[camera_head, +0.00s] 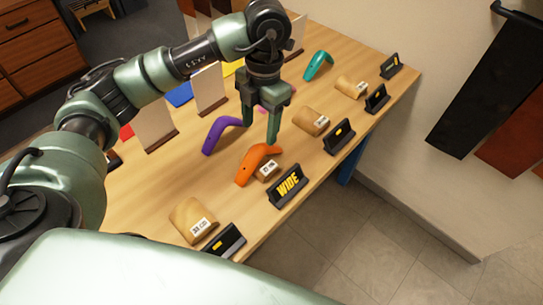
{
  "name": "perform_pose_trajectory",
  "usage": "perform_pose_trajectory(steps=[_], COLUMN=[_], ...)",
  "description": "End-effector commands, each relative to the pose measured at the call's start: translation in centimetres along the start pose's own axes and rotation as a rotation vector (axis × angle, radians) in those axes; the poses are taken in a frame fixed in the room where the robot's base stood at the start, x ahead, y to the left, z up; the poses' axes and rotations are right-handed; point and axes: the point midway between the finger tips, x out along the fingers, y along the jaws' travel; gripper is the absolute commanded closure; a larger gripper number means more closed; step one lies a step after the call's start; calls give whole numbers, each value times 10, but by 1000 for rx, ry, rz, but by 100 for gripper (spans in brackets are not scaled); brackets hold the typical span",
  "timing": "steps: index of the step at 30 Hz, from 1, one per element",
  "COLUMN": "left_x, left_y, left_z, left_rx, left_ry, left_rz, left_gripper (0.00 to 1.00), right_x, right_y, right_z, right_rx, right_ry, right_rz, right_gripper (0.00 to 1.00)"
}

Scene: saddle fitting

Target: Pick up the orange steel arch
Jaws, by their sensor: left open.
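The orange steel arch (254,162) lies on the wooden table, behind the black WIDE sign and over or against a small wooden block (267,172) with a white label. My left gripper (259,132) points down, open and empty, just behind and above the orange arch. One finger appears close to the arch's upper edge; I cannot tell whether it touches. A purple arch (221,133) lies just left of the gripper. A teal arch (318,65) stands farther back. My right gripper does not show.
The WIDE sign (287,186) stands near the table's front edge, in a row of smaller black signs. Wooden blocks (193,220) (311,121) (351,87) sit behind them. White upright cards (155,123) in wooden bases stand at the back. Bare tabletop lies left of the orange arch.

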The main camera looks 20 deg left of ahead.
Motion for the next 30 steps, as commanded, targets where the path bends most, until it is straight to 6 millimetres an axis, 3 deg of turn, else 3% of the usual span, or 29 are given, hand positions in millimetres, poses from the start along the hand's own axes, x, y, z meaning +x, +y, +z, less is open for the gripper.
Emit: perform_pose_trajectory(steps=[11, 18, 27, 30], left_x=[36, 71, 78, 78], left_y=[1, 1, 1, 1], left_z=[-4, -4, -3, -3], left_rx=[-10, -9, -8, -8], left_ry=[8, 6, 3, 3], left_rz=[-2, -1, 0, 0], left_gripper=[42, 42, 42, 67], right_x=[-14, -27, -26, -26], right_y=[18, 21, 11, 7], right_z=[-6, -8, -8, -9], right_rx=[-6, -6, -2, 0], right_ry=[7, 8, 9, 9], right_rz=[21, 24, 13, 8], right_gripper=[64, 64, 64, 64])
